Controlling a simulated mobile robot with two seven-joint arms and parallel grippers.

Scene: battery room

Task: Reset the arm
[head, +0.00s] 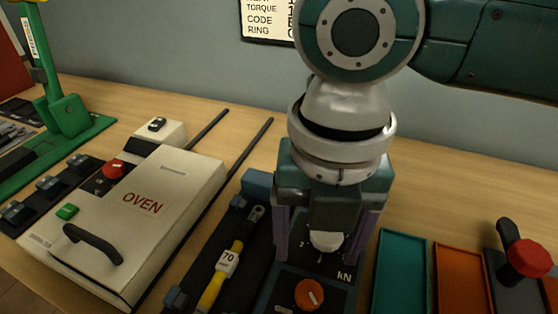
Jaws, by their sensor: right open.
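My right arm comes down from the top right, and its gripper (324,242) points down over a dark panel (336,284) marked kN. The two purple-grey fingers are spread apart. A pale rounded knob (326,241) shows between them in the picture; I cannot tell whether a finger touches it. The gripper hides the upper part of the panel. An orange dial (309,294) sits on the panel below the gripper. My left gripper is not in view.
A cream oven (150,215) with a black handle stands left. A yellow tool (221,273) tagged 70 lies in a dark holder beside the panel. Teal (402,272) and orange (460,280) trays and a red knob (530,258) are right. A green stand (66,115) is far left.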

